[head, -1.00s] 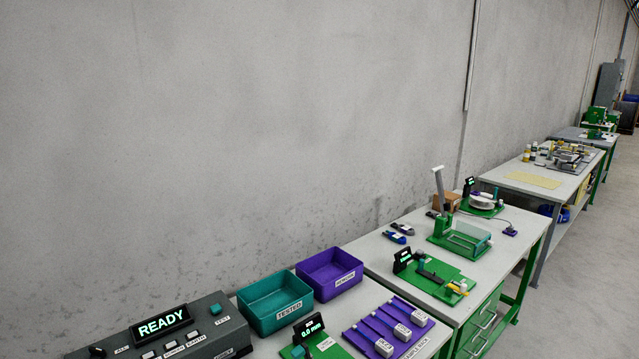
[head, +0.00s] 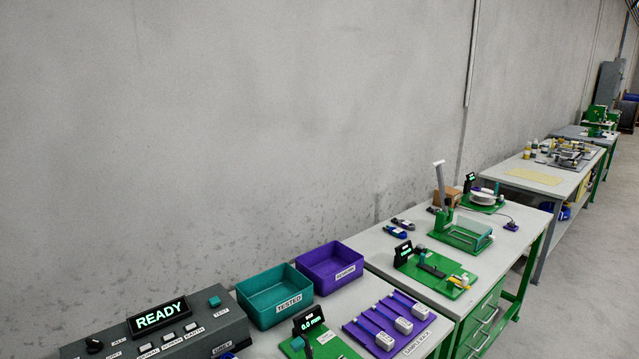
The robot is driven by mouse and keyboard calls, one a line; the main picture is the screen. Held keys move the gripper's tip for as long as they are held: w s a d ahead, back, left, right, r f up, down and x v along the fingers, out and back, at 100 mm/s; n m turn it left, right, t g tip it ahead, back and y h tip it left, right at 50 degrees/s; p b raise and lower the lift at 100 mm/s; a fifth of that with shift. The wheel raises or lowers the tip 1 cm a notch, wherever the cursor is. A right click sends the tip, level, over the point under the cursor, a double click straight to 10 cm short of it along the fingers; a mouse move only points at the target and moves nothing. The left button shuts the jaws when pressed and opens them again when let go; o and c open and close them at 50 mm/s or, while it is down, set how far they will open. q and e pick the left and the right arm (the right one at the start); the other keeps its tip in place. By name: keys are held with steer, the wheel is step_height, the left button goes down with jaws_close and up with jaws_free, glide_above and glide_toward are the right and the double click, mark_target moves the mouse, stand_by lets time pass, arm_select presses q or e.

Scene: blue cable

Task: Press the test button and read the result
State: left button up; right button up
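The dark grey tester box (head: 216,333) stands at the bottom left of the head view, partly cut off by the lower edge. Its raised display (head: 159,314) reads READY in light green letters. The teal test button (head: 214,301) sits at the box's far right corner, above a TEST label. A black knob (head: 94,345) and small keys marked SIGNAL, SCREEN and EARTH are on the top. A small blue piece (head: 229,355) shows at the bottom edge by the box's front; I cannot tell what it belongs to. Neither gripper is in view.
A teal TESTED bin (head: 262,306) and a purple REWORK bin (head: 318,277) stand right of the tester. A small display (head: 310,323) reads 0.0 mm. A purple rack (head: 364,339) holds white blocks. More benches run along the wall; floor at right is clear.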

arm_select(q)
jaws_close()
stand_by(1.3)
